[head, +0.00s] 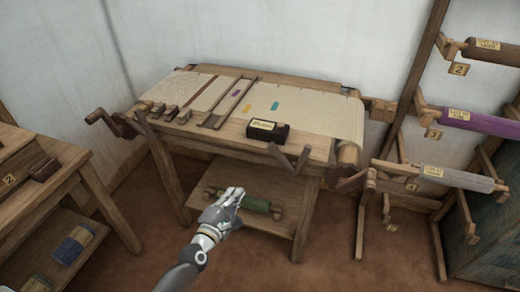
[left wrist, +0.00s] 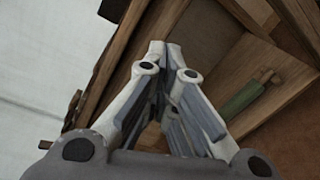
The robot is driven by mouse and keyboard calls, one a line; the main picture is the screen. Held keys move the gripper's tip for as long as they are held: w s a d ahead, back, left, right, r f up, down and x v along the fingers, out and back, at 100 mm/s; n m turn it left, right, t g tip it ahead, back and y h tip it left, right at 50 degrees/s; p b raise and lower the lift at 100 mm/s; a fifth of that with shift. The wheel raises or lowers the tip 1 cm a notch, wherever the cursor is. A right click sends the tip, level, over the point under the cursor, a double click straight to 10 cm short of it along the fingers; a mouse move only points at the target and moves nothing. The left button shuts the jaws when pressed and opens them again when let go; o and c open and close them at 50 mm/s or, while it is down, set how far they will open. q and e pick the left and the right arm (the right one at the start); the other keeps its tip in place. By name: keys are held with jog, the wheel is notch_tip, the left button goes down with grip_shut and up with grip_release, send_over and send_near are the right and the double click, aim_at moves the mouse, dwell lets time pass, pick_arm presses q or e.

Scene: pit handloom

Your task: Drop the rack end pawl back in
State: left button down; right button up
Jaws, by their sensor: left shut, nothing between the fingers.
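My left gripper (head: 236,194) is shut and empty, in front of the loom's lower shelf in the head view. In the left wrist view its fingers (left wrist: 165,52) come together at the tips with nothing between them. The wooden rack (head: 414,95) stands at the right, well apart from my gripper, with several labelled rollers on its arms. I cannot pick out the rack end pawl for certain at this size. My right gripper is out of view.
The loom table (head: 310,145) carries cloth, a black labelled box (head: 267,131) and wooden cranks. A green roller (head: 256,204) lies on its lower shelf, close behind my gripper. A side bench (head: 60,165) stands left. Brown floor (head: 330,255) is open between loom and rack.

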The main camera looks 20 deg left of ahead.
aim_at(281, 158)
pick_arm(q)
jog(key=w+d+r+n+p, duration=0.1)
jog(key=w+d+r, duration=0.1)
jog(key=w, duration=0.4)
jog(key=w+d+r+n+t+p, duration=0.1)
jog(key=w+r, duration=0.3)
jog(key=w, duration=0.2)
jog(key=shift+d+r, duration=0.35)
jog(key=shift+d, duration=0.05)
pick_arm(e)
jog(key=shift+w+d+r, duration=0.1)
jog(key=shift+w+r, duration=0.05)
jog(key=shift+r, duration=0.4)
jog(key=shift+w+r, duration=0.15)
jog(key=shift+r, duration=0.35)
pick_arm(q)
jog(key=shift+r, duration=0.15)
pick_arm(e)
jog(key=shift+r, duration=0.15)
